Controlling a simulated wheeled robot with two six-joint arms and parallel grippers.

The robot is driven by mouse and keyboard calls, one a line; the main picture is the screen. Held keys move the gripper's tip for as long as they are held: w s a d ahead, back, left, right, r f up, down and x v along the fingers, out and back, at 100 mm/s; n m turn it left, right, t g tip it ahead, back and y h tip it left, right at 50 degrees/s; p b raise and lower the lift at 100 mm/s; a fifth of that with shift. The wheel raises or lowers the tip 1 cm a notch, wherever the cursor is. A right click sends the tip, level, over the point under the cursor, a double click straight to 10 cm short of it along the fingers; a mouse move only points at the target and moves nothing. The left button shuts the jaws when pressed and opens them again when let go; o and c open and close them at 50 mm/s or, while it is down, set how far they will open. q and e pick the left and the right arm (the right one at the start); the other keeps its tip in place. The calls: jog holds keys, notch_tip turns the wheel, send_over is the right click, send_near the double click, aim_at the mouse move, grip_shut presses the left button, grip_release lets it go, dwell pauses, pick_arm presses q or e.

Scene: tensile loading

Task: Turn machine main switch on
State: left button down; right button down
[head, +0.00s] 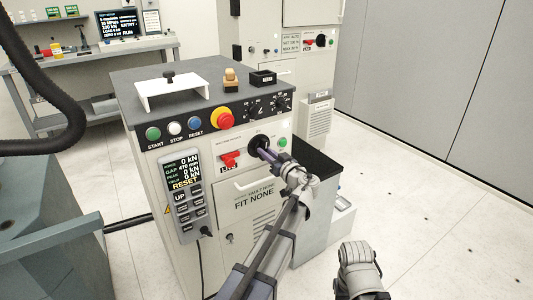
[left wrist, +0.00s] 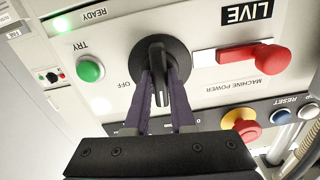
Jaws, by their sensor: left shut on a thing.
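The machine's front panel (head: 284,122) carries a round black rotary switch (head: 258,142). In the left wrist view, which is upside down, the switch (left wrist: 163,58) has a ridged grip in line with my fingers, and the word OFF is beside it. My left gripper (head: 265,152) is shut on this grip, with a finger (left wrist: 160,95) on either side. Beside the switch is a red handle (head: 229,158) marked LIVE; in the left wrist view it (left wrist: 265,58) lies across a white plate near the words MACHINE POWER. My right gripper is not visible, only a grey part of that arm.
A red and yellow stop button (head: 222,118) and START, STOP and RESET buttons line the panel's top. A green TRY button (left wrist: 90,70) is close to the switch. A keypad display (head: 183,180) hangs at the left. A white cabinet (head: 285,65) stands behind; floor at right is clear.

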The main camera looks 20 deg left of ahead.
pick_arm(q)
jog(key=shift+n, duration=0.6)
jog(key=c, duration=0.8)
grip_release()
jog(key=shift+o, duration=0.2)
jog(key=v, duration=0.8)
